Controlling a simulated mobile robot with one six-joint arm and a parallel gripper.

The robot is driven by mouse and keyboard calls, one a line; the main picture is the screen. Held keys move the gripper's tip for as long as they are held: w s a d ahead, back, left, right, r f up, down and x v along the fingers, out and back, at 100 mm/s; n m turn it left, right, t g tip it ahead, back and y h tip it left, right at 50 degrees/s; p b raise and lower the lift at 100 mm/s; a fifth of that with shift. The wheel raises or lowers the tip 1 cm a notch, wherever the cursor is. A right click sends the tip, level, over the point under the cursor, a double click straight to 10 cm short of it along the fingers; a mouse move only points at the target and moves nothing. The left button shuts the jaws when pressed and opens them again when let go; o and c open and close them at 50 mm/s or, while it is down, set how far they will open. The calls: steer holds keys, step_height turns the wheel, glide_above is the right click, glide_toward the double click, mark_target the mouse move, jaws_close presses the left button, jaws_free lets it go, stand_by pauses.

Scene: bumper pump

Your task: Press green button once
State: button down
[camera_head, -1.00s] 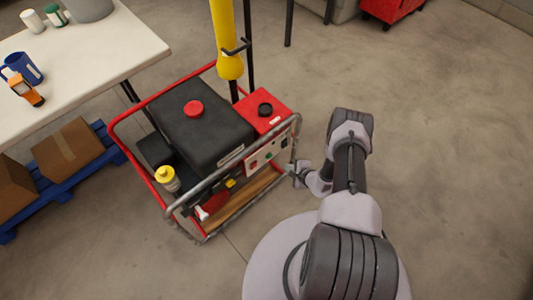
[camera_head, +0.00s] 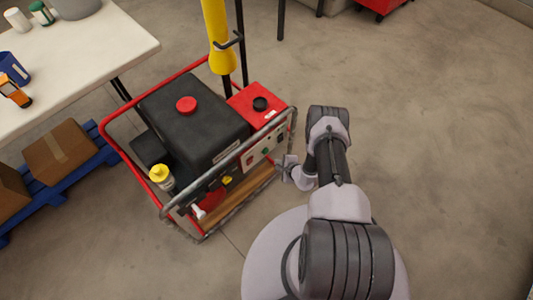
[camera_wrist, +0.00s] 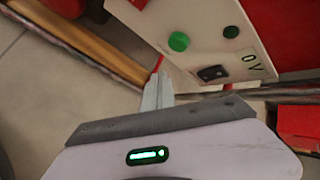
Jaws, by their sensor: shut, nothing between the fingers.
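The green button (camera_wrist: 178,41) is a round bright green knob on a pale control panel (camera_wrist: 205,20) in the wrist view. In the head view it is a small green dot (camera_head: 265,151) on the panel at the machine's right side. My gripper (camera_wrist: 160,80) is shut and empty. Its fingertips point at the panel and appear just below the button in the wrist view, with a gap in the picture between them and the button. In the head view my gripper (camera_head: 287,166) is beside the frame rail in front of the panel.
A grey frame rail (camera_head: 228,160) runs in front of the panel. A white table (camera_head: 85,62) stands at left. Open floor (camera_head: 430,130) lies to the right.

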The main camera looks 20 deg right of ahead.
steer(key=shift+w+a+b, duration=0.25)
steer(key=shift+w+a, duration=0.1)
steer(key=shift+w, duration=0.5)
steer(key=shift+w+a+b, duration=0.2)
steer(key=shift+w+a, duration=0.1)
steer(key=shift+w, duration=0.55)
steer(key=shift+w, duration=0.1)
stand_by(0.6)
steer(key=shift+w+a, duration=0.1)
steer(key=shift+w, duration=0.2)
steer(key=shift+w+a, duration=0.15)
steer(key=shift+w, duration=0.35)
stand_by(0.8)
steer(key=shift+s+d+p, duration=0.25)
steer(key=shift+s+p, duration=0.1)
steer(key=shift+s, duration=0.55)
steer(key=s, duration=0.1)
steer(key=s+d+p, duration=0.1)
steer(key=s, duration=0.2)
steer(key=shift+s+d+p, duration=0.35)
